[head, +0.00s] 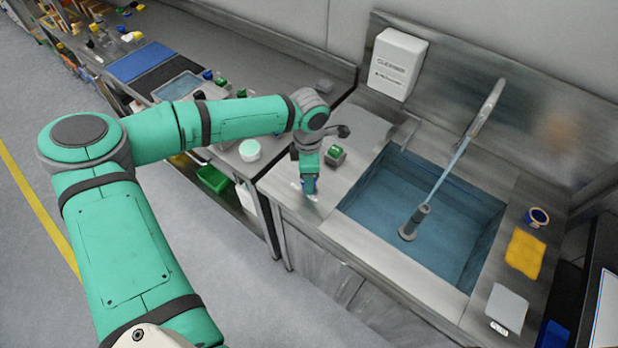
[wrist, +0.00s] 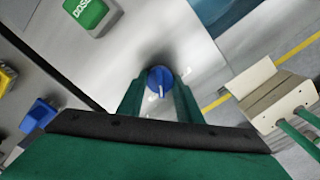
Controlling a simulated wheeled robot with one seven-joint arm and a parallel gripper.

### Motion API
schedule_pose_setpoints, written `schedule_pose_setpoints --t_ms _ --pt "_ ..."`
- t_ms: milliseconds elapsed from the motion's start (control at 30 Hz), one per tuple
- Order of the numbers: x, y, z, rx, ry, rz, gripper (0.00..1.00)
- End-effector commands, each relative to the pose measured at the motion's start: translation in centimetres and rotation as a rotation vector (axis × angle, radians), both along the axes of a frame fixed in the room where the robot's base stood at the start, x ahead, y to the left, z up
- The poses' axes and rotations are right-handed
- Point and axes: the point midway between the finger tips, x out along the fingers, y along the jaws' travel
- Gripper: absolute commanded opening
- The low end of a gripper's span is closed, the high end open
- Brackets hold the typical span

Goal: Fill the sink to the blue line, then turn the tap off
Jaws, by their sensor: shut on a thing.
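The sink (head: 480,199) is a rectangular basin in the steel counter, right of centre in the head view. A grey upright pipe (head: 415,221) stands in the sink. My gripper (head: 309,186) is at the counter left of the sink. In the wrist view it is shut on a blue knob (wrist: 160,79) with a white pointer mark.
A green-topped dosing block (head: 335,155) sits beside my gripper and shows in the wrist view (wrist: 88,13). A white cleanser box (head: 397,65) hangs behind. A yellow cloth (head: 525,254), a tape roll (head: 538,217) and a grey pad (head: 506,308) lie right of the sink.

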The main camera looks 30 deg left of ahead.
Motion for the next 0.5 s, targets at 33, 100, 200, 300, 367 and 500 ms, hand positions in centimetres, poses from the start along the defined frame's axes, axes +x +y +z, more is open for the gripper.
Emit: schedule_pose_setpoints --t_ms 33,100,200,300,367,500 --pt "-0.08 0.13 -0.01 0.002 0.002 -0.027 0.09" --pt "-0.07 0.13 -0.02 0.001 0.002 -0.069 0.09" --pt "-0.05 0.13 -0.01 0.001 0.002 -0.116 0.09" --pt "-0.03 0.16 0.0 0.001 0.001 -0.153 0.09" --pt "-0.02 0.16 0.0 0.001 0.001 -0.169 0.09" --pt "-0.01 0.17 0.01 0.002 0.0 -0.193 0.09"
